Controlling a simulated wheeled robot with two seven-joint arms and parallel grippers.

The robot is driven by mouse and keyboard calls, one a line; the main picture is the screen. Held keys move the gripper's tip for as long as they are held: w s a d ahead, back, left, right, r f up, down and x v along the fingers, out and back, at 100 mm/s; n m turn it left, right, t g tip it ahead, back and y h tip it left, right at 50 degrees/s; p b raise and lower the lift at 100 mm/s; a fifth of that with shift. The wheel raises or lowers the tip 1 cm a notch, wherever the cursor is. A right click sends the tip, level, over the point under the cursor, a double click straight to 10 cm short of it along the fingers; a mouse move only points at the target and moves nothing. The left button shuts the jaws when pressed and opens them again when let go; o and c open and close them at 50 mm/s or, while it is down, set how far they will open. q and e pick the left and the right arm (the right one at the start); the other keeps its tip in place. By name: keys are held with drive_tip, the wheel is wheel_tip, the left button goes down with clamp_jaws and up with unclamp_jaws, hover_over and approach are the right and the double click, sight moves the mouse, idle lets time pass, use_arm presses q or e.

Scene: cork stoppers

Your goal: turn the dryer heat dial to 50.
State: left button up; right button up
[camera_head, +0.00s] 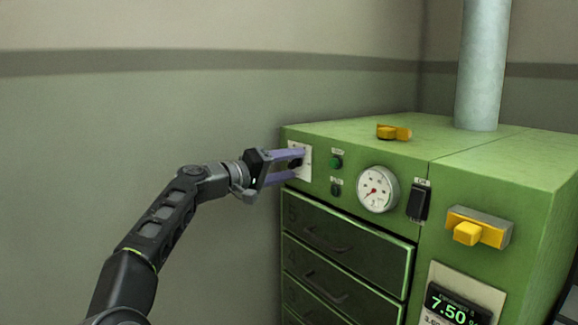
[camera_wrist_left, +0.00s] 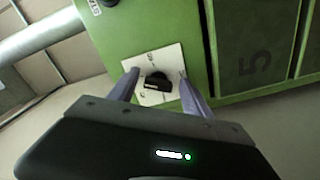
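The heat dial is a black knob (camera_wrist_left: 158,82) on a white plate (camera_wrist_left: 145,62) at the upper left corner of the green dryer's front. In the head view the plate (camera_head: 306,163) is partly covered by my left gripper (camera_head: 296,166). In the left wrist view my left gripper (camera_wrist_left: 158,85) is open, with its two purple-grey fingers on either side of the knob. I cannot tell whether the fingers touch the knob. The scale marks on the plate are too small to read. My right gripper is not in view.
The green dryer (camera_head: 370,143) carries a round gauge (camera_head: 378,189), a green button (camera_head: 337,162), a black switch (camera_head: 419,201) and a yellow handle (camera_head: 467,233). Drawers (camera_head: 345,240) lie below. A yellow lever (camera_head: 393,132) and a pipe (camera_head: 483,65) are on top. Room at left is free.

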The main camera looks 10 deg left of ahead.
use_arm(q)
drive_tip(key=shift+s+a+b, duration=0.35)
drive_tip(key=shift+s+b, duration=0.05)
drive_tip(key=b+v, duration=0.3)
drive_tip(key=v, duration=0.3)
drive_tip(key=shift+s+a, duration=0.2)
drive_tip(key=shift+s, duration=0.15)
